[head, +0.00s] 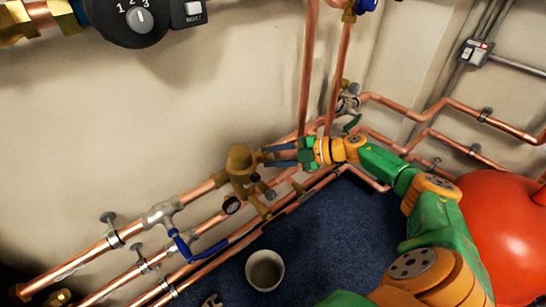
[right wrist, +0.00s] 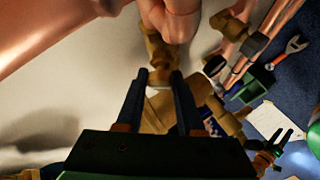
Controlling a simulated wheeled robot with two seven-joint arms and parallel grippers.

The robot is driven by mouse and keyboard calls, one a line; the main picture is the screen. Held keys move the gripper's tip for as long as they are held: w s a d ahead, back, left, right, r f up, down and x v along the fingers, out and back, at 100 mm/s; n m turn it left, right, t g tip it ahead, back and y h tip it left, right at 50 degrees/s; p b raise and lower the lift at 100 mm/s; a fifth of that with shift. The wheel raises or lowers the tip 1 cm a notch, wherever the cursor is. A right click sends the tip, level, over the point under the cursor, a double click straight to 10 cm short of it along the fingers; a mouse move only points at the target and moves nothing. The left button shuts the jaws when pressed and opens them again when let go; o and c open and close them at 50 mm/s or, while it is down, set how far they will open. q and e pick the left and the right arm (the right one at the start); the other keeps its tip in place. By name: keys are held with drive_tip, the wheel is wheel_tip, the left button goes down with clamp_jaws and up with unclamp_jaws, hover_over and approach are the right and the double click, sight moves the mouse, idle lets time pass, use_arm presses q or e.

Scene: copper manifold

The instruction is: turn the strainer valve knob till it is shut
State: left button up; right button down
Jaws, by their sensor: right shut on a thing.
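The brass strainer valve (head: 240,165) sits on the copper pipe along the wall, in the middle of the head view. My right gripper (head: 265,156) reaches it from the right, its dark fingers at the brass. In the right wrist view, my right gripper (right wrist: 160,78) is shut on a brass piece, the strainer valve knob (right wrist: 158,102), with a finger on each side. The fingers and palm hide part of the knob, and its turn angle cannot be told.
A bucket (head: 265,269) stands on the blue floor. A red tank (head: 500,225) is at the right. Vertical copper pipes (head: 307,70) rise behind the right gripper. A wrench (right wrist: 292,47) lies on the floor.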

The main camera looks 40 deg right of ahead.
use_arm(q)
drive_tip(key=shift+w+a, duration=0.1)
use_arm(e)
drive_tip(key=shift+n+g, duration=0.3)
drive_tip(key=shift+n, duration=0.2)
use_arm(q)
drive_tip(key=shift+w+a, duration=0.1)
drive_tip(key=shift+a, duration=0.2)
use_arm(e)
drive_tip(key=c, duration=0.5)
unclamp_jaws()
use_arm(q)
drive_tip(key=shift+d, duration=0.3)
drive_tip(key=shift+d, duration=0.1)
use_arm(e)
drive_tip(key=shift+s+d+r, duration=0.1)
drive_tip(key=shift+s+d, duration=0.15)
use_arm(q)
drive_tip(key=shift+s+a+r+p, duration=0.2)
drive_tip(key=shift+s+a+p, duration=0.3)
drive_tip(key=shift+a, duration=0.2)
use_arm(e)
drive_tip(key=v, duration=0.6)
drive_tip(key=shift+d, duration=0.1)
